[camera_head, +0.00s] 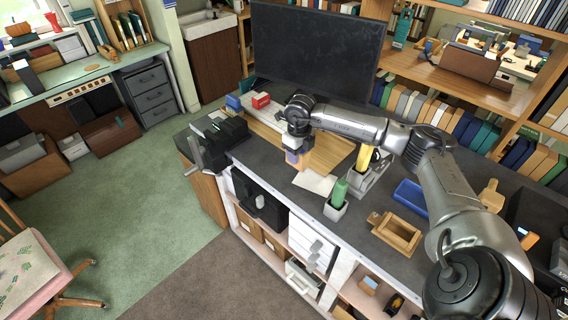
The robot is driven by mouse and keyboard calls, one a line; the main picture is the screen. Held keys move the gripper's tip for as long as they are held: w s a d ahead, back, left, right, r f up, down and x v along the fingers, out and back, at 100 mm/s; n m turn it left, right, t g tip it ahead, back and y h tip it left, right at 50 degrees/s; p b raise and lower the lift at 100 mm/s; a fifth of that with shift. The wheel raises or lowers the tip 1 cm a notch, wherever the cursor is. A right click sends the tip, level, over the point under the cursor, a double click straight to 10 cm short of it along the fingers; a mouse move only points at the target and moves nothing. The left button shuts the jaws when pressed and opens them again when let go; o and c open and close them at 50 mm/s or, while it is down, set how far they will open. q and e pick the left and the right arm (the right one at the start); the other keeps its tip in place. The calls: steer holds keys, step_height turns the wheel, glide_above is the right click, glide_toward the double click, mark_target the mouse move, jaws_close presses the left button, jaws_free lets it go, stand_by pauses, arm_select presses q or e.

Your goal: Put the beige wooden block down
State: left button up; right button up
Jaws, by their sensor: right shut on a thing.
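My right gripper (297,148) points down over the workbench, left of the picture's middle. It is shut on the beige wooden block (304,161), which shows partly below the fingers. A bluish-purple patch shows beside the block, and I cannot tell what it is. Whether the block touches the wooden board (331,151) under it is unclear. The black vise (217,135) is at the bench's left end, apart from the gripper. My left gripper is not in view.
A pale sheet (314,183), a green item in a grey holder (336,207), a yellow item (364,158), a blue tray (411,197) and a wooden box (396,233) stand nearby. A red box (260,100) is behind. A dark monitor (316,52) stands at the back.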

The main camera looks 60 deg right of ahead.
steer(key=w+f, duration=0.1)
steer(key=w+a+f, duration=0.1)
steer(key=w+p, duration=0.1)
steer(key=w, duration=0.1)
steer(key=shift+w+a+f, duration=0.1)
steer(key=shift+a+f, duration=0.25)
steer(key=shift+f, duration=0.05)
step_height(320, 180, down, 3)
steer(key=shift+f+p, duration=0.2)
steer(key=shift+p, duration=0.45)
steer(key=shift+f, duration=0.25)
steer(key=shift+f, duration=0.2)
steer(key=o, duration=1)
